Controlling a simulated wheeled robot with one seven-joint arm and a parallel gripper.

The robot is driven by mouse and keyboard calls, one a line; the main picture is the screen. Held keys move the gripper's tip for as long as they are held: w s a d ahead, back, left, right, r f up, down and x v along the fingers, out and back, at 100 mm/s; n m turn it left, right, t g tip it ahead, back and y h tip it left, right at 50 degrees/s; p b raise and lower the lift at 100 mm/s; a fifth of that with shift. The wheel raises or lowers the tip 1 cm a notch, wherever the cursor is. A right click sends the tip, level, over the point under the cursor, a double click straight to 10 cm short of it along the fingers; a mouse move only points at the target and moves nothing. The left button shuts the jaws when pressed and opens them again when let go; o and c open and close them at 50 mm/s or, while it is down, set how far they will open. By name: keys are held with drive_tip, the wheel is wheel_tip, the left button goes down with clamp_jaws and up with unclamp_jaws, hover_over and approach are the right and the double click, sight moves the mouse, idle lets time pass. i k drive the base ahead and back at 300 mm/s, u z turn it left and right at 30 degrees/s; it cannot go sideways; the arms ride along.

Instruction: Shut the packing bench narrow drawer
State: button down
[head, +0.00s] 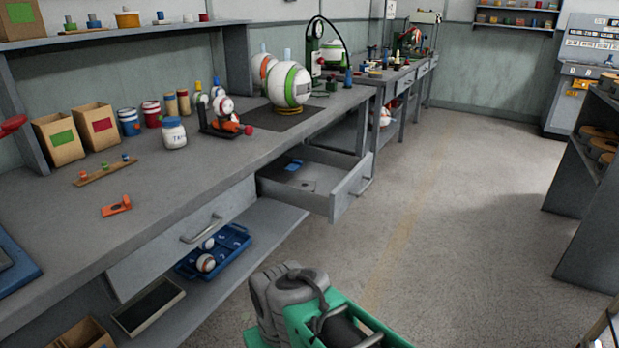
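The narrow drawer (327,203) of the packing bench (165,190) stands pulled out, under the right part of the bench top. Its grey front with a bar handle (366,187) faces right, over the aisle. A small blue item (293,165) and flat grey pieces lie inside it. To its left, a wider drawer front (180,240) with a bar handle sits flush with the bench. My gripper's fingers do not show. A grey and green body with a dark cable, which I cannot identify for sure, fills the bottom middle, apart from the drawer in the picture.
A low shelf under the bench holds a blue tray (238,236) with balls and a grey tray (148,306). Balls, jars and boxes stand on the bench top. The floor (450,220) right of the drawer is clear. A dark rack (590,180) stands at the right edge.

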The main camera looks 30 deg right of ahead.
sight(340, 178)
drive_tip(key=u, duration=0.15)
drive_tip(key=i, duration=0.9)
drive_tip(key=z, duration=0.55)
drive_tip(key=i, duration=0.5)
drive_tip(key=z, duration=0.45)
